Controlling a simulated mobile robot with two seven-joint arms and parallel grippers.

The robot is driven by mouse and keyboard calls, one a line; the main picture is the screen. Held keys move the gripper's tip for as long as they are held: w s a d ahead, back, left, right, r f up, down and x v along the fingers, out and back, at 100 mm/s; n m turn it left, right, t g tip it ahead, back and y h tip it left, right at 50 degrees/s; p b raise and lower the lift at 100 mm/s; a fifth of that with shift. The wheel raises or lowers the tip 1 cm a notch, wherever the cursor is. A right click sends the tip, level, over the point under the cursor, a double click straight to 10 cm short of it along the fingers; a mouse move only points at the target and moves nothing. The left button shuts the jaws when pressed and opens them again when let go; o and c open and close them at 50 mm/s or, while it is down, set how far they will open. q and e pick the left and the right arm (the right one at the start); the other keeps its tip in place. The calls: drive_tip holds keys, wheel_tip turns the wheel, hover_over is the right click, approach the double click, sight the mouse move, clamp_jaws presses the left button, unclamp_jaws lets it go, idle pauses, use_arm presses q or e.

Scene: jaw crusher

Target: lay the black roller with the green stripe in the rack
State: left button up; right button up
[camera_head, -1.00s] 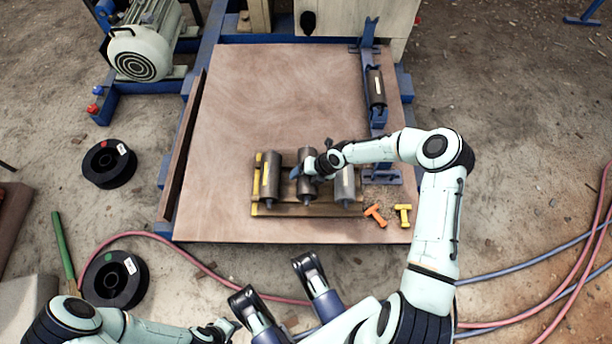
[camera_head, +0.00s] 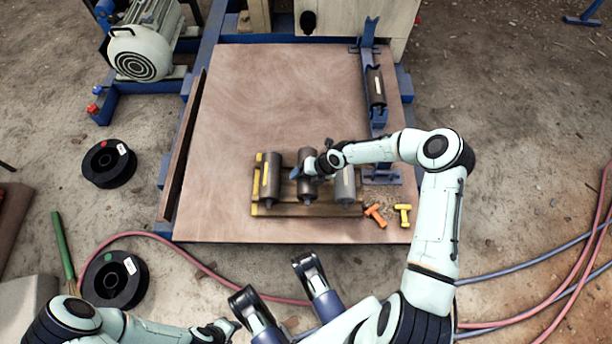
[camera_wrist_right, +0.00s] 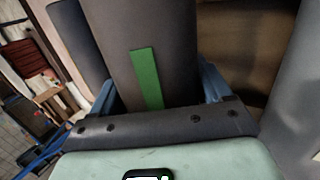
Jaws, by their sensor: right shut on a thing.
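The black roller with the green stripe is in my right gripper (camera_head: 312,172). In the head view this dark roller (camera_head: 306,192) lies lengthwise between two other rollers over the rack (camera_head: 282,210); the right wrist view shows its green stripe (camera_wrist_right: 146,80). The gripper's blue fingers show on both sides of it. I cannot tell whether it rests on the rack or hovers just above.
An orange tool (camera_head: 375,215) and a yellow tool (camera_head: 403,214) lie right of the rack. A blue upright frame (camera_head: 371,100) holding another dark roller (camera_head: 376,88) stands at the right. The brown tabletop (camera_head: 270,95) is clear behind the rack. Black spools (camera_head: 108,163) lie on the floor.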

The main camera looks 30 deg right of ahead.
drive_tip(key=shift+w+f+b, duration=0.1)
drive_tip(key=shift+f+b, duration=0.55)
drive_tip(key=shift+f, duration=0.05)
drive_tip(key=o, duration=1.7)
drive_tip(key=shift+d+f, duration=0.1)
drive_tip(key=shift+d, duration=0.05)
